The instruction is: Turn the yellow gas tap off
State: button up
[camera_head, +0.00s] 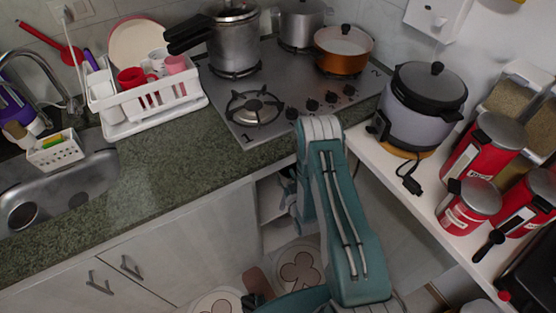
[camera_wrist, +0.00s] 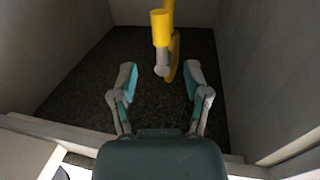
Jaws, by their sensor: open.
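The yellow gas tap (camera_wrist: 160,28) is in the wrist view, at the top middle, inside a cabinet recess. It has a yellow upper part, a grey metal fitting (camera_wrist: 161,63) and a long yellow piece on its right. My gripper (camera_wrist: 160,82) is open, with its two teal-tipped fingers spread either side of the tap's lower end in the picture. I cannot tell whether any finger touches it. In the head view, my teal arm reaches down toward the opening under the counter; the tap and my fingers are hidden there.
Pale walls flank the recess, with a dark speckled surface (camera_wrist: 85,75) behind. Above are the green counter (camera_head: 150,185) and the gas hob (camera_head: 290,95) with pots. A shelf on the right holds a rice cooker (camera_head: 425,100) and red canisters (camera_head: 480,150).

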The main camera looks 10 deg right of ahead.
jog(key=w, duration=0.4)
jog(key=w+a, duration=0.1)
jog(key=w, duration=0.2)
grip_shut()
